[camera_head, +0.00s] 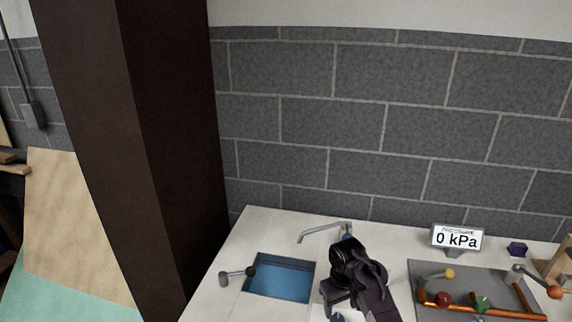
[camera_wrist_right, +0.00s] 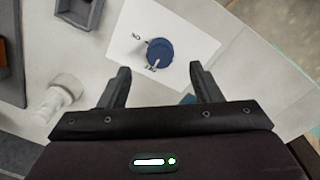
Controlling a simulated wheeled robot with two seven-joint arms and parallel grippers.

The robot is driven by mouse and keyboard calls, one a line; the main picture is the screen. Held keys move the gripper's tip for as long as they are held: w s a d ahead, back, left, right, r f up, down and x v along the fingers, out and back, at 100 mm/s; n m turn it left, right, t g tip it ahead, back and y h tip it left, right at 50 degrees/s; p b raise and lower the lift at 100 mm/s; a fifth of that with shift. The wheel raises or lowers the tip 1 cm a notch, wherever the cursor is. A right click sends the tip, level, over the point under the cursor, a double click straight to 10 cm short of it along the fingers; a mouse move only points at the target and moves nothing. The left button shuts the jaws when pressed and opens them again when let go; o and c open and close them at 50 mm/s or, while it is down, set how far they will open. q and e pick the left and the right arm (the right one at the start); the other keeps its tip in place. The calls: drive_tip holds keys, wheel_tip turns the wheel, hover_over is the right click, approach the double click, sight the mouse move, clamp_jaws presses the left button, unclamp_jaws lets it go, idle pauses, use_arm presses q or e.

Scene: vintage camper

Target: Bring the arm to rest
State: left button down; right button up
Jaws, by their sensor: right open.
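My right arm comes in at the bottom of the head view, and its dark gripper (camera_head: 340,290) is over the white counter, just right of the sink. In the right wrist view the right gripper (camera_wrist_right: 160,72) is open, with nothing between its fingers. A blue round knob (camera_wrist_right: 159,50) on a white marked plate (camera_wrist_right: 190,38) shows just beyond the fingertips; I cannot tell the height gap. My left gripper is not in view.
The counter (camera_head: 235,295) holds a blue sink basin (camera_head: 283,280), a faucet (camera_head: 322,231) and a lever (camera_head: 236,274). To the right are a "0 kPa" display (camera_head: 457,238), a grey panel with copper pipe (camera_head: 425,272) and a purple piece (camera_head: 517,249). A dark pillar (camera_head: 150,150) stands left.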

drive_tip(key=shift+m+t, duration=0.3)
drive_tip(key=s, duration=0.2)
drive_tip(key=s+d+f, duration=0.1)
drive_tip(key=s, duration=0.1)
drive_tip(key=s+f, duration=0.1)
drive_tip(key=shift+s+d, duration=0.15)
drive_tip(key=shift+s, duration=0.25)
drive_tip(key=s+r+t, duration=0.1)
drive_tip(key=s+r, duration=0.2)
drive_tip(key=s, duration=0.4)
drive_tip(key=s+r+m+t, duration=0.1)
drive_tip(key=s+r, duration=0.2)
drive_tip(key=s, duration=0.4)
drive_tip(key=s+r+t, duration=0.1)
drive_tip(key=s+r, duration=0.2)
drive_tip(key=s, duration=0.4)
drive_tip(key=s+d+f+g+b, duration=0.2)
drive_tip(key=f+b, duration=0.6)
drive_tip(key=f, duration=3.2)
drive_tip(key=s+d+f+b, duration=0.1)
drive_tip(key=s+f+b, duration=0.1)
drive_tip(key=s+f, duration=0.8)
drive_tip(key=s+d+f+g+b, duration=0.1)
drive_tip(key=s+f+b, duration=0.1)
drive_tip(key=s+f, duration=0.7)
wheel_tip(320, 180, down, 2)
drive_tip(key=shift+s+d+f+b, duration=0.1)
drive_tip(key=shift+s+d+b, duration=0.15)
drive_tip(key=shift+s+b, duration=0.15)
